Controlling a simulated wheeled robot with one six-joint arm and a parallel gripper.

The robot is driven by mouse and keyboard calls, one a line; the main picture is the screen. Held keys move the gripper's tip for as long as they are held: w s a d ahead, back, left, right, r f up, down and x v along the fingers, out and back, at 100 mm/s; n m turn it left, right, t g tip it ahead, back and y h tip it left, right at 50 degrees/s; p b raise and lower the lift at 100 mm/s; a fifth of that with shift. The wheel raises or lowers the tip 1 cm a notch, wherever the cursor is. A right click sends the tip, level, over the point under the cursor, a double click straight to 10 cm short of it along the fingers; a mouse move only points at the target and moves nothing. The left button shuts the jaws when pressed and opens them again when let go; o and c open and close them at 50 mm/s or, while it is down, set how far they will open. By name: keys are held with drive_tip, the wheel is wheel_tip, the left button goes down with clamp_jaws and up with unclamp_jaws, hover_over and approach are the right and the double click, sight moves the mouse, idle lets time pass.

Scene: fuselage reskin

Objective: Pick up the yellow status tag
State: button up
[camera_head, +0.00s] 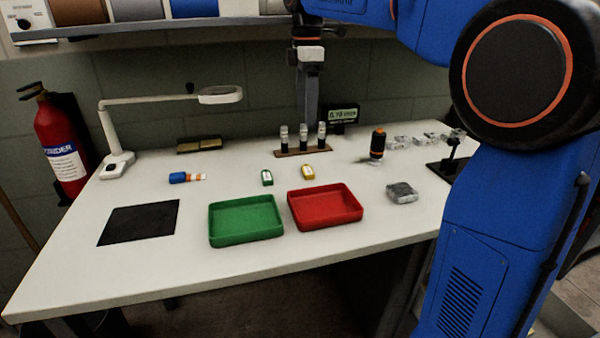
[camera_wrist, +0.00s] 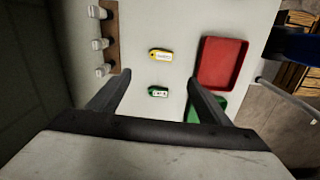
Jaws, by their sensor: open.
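The yellow status tag (camera_head: 307,172) lies on the white table behind the red tray, with a pale label on its face. It also shows in the wrist view (camera_wrist: 160,55), beyond my fingertips. A similar green tag (camera_head: 267,177) lies to its left; in the wrist view the green tag (camera_wrist: 158,92) sits nearer my fingers. My gripper (camera_wrist: 157,82) is open and empty, its two fingers spread wide above the table. In the head view only part of my gripper (camera_head: 309,105) shows, hanging above the rack at the back.
A green tray (camera_head: 246,239) and a red tray (camera_head: 325,222) stand in front of the tags. A brown rack (camera_head: 303,153) with three white-capped vials stands close behind them. A black-orange cylinder (camera_head: 377,145) stands to the right, a black mat (camera_head: 139,223) lies left.

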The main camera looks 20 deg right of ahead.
sight(306, 169)
wheel_tip(306, 169, down, 16)
drive_tip(key=shift+s, duration=0.15)
idle(0.6)
drive_tip(key=shift+c, duration=0.4)
drive_tip(key=c, duration=1)
